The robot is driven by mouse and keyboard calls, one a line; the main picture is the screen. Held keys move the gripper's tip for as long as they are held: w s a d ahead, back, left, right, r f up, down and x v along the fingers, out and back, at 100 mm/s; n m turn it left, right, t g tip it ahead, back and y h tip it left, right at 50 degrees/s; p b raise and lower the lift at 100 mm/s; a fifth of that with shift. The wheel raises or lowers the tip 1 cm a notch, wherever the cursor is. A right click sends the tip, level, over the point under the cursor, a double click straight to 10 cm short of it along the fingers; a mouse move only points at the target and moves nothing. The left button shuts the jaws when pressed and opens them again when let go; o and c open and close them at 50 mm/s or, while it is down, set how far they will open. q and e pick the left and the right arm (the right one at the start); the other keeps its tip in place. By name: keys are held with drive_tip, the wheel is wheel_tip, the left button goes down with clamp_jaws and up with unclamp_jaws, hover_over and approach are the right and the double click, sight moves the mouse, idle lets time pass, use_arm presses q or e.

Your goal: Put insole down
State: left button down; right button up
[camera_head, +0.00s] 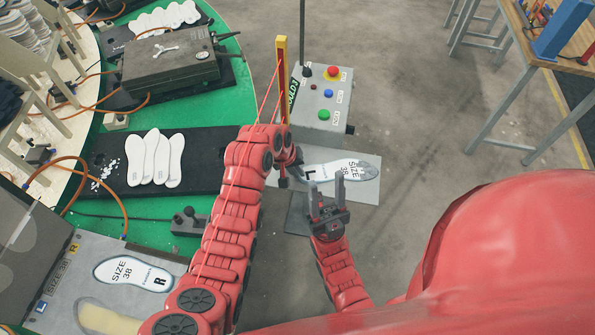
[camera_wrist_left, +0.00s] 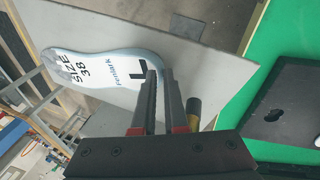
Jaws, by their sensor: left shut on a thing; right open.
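A white and grey insole marked "SIZE 38" and "L" (camera_head: 345,168) is over a light grey plate (camera_head: 362,191) at the foot of the control box. It also shows in the left wrist view (camera_wrist_left: 105,68), with the plate (camera_wrist_left: 205,70) behind it. My left gripper (camera_head: 297,164) is shut on the insole's end by the "L". Its fingers (camera_wrist_left: 158,88) show in the wrist view. Whether the insole rests fully on the plate, I cannot tell. My right gripper (camera_head: 327,196) is open and empty, just in front of the plate.
A grey control box (camera_head: 322,100) with coloured buttons and a yellow post (camera_head: 282,62) stands behind the plate. On the green carousel (camera_head: 225,100), a fixture holds an "R" insole (camera_head: 132,273) beside a cream-coloured recess (camera_head: 105,318). Several white insoles (camera_head: 155,160) lie on a black tray.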

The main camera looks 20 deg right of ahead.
use_arm(q)
drive_tip(key=shift+f, duration=0.1)
drive_tip(key=c, duration=1)
unclamp_jaws()
drive_tip(key=shift+o, duration=0.2)
drive_tip(key=shift+r, duration=0.55)
drive_tip(key=p+v, duration=0.3)
drive_tip(key=v, duration=0.8)
drive_tip(key=shift+a, duration=0.2)
